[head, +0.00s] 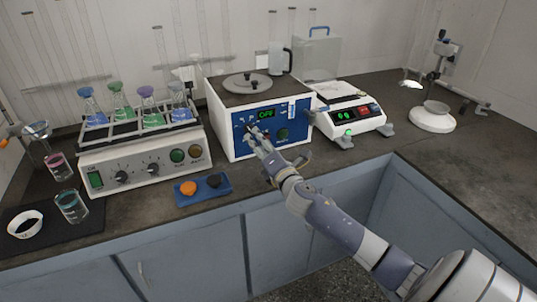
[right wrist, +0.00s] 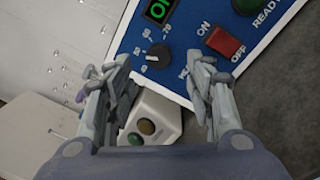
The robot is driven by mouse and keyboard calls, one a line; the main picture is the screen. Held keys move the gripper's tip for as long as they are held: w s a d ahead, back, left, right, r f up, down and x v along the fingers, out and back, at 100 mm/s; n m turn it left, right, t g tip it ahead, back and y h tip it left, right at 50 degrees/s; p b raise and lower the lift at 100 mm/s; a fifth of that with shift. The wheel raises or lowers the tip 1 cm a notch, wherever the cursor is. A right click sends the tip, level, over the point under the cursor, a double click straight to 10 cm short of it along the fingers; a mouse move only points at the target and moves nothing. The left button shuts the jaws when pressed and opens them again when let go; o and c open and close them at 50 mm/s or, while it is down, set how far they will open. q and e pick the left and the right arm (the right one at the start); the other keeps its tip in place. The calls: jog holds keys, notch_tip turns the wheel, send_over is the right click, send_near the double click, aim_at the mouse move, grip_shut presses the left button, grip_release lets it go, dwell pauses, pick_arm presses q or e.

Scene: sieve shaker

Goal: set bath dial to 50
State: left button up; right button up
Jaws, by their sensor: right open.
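The water bath (head: 232,135) is a white box with a blue front panel and a lidded dark top. My right gripper (head: 257,136) is open in front of the panel's left part. In the right wrist view its fingers (right wrist: 163,70) stand apart, with the small black bath dial (right wrist: 157,55) between and beyond their tips. I see no contact with the dial. Numbers ring the dial, but its exact setting is too small to read. My gripper hides the dial in the head view. My left gripper is out of view.
A red ON/OFF switch (right wrist: 223,41) lies close to the dial, beside the right finger in the wrist view. A blue tray (head: 216,192) with two stoppers lies in front.

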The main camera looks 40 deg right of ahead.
jog(key=v, duration=0.6)
dwell(0.5)
